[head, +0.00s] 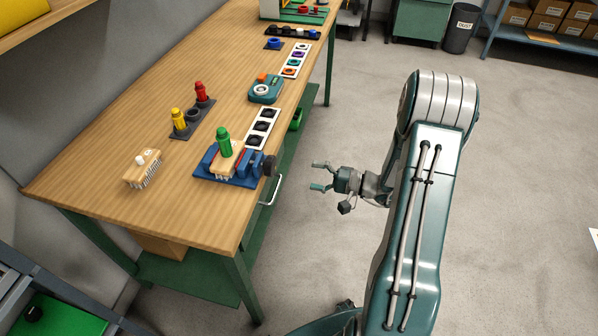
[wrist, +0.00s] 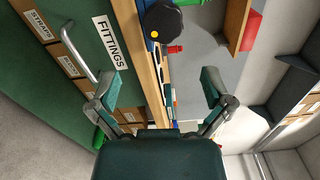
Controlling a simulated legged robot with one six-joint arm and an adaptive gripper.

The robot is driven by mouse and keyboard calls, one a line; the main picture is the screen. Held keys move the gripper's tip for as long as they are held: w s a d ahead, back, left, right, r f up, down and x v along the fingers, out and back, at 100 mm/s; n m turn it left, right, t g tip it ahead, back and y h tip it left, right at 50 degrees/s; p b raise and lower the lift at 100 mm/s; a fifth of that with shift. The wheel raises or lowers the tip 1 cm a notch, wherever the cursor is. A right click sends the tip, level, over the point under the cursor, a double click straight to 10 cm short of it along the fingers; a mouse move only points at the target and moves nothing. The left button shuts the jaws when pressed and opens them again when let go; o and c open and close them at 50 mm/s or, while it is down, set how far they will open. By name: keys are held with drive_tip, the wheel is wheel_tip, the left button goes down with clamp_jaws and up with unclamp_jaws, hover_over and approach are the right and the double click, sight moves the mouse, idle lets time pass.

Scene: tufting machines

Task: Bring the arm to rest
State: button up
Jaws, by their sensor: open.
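My gripper (head: 321,176) is open and empty in the head view. It hangs over the floor just right of the workbench (head: 100,205), apart from the bench edge. In the wrist view my gripper (wrist: 165,92) shows its two teal fingers spread wide with nothing between them. My arm rises from the bottom of the head view and bends over toward the bench. Its lower base is mostly out of view.
A drawer handle (head: 276,190) juts out near my gripper.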

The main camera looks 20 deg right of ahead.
drive_tip(key=shift+s+d, duration=0.15)
idle(0.3)
drive_tip(key=s+a+r+n+g+h, duration=0.4)
drive_tip(key=s+a+r+n+g, duration=0.2)
drive_tip(key=s+a+r+g, duration=0.5)
drive_tip(key=s+d+r+n+t+h, duration=0.1)
drive_tip(key=s+r+n+t+h, duration=0.1)
drive_tip(key=s+r+t+h, duration=0.4)
drive_tip(key=shift+s+r+h, duration=1.65)
drive_tip(key=shift+r+h, duration=0.4)
drive_tip(key=shift+h, duration=0.25)
